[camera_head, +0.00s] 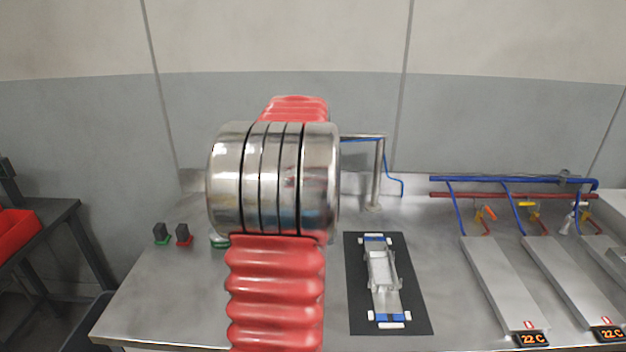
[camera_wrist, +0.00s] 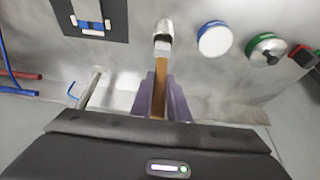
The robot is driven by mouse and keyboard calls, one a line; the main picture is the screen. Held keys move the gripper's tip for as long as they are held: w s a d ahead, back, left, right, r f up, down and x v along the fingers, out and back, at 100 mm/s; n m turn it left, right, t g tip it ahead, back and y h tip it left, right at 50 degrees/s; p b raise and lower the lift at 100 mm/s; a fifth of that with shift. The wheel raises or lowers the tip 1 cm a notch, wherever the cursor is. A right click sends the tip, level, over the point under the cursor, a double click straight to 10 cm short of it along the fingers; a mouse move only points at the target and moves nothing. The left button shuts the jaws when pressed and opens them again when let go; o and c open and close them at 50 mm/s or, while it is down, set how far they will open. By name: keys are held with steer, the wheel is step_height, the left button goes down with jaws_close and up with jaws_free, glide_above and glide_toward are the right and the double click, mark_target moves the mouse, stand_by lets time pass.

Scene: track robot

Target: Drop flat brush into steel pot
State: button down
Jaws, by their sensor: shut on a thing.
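My gripper (camera_wrist: 157,95), with purple fingers, is shut on the flat brush in the wrist view. The brush (camera_wrist: 160,72) has a tan handle between the fingers and a shiny metal part (camera_wrist: 163,30) beyond them. In the head view my arm hides the gripper and brush. I cannot clearly identify the steel pot. The green-rimmed thing may be partly visible beside my arm in the head view (camera_head: 218,242).
A black mat (camera_head: 415,315) with a blue-and-white device (camera_head: 381,275) lies right of my arm. A tap (camera_head: 378,175) stands behind; plates and pipes are at right.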

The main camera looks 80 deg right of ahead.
steer(key=shift+f, duration=1.15)
steer(key=c, duration=1.6)
jaws_free()
steer(key=shift+s+a, duration=0.25)
steer(key=shift+a, duration=0.7)
steer(key=shift+s+a, duration=0.2)
steer(key=shift+a, duration=0.75)
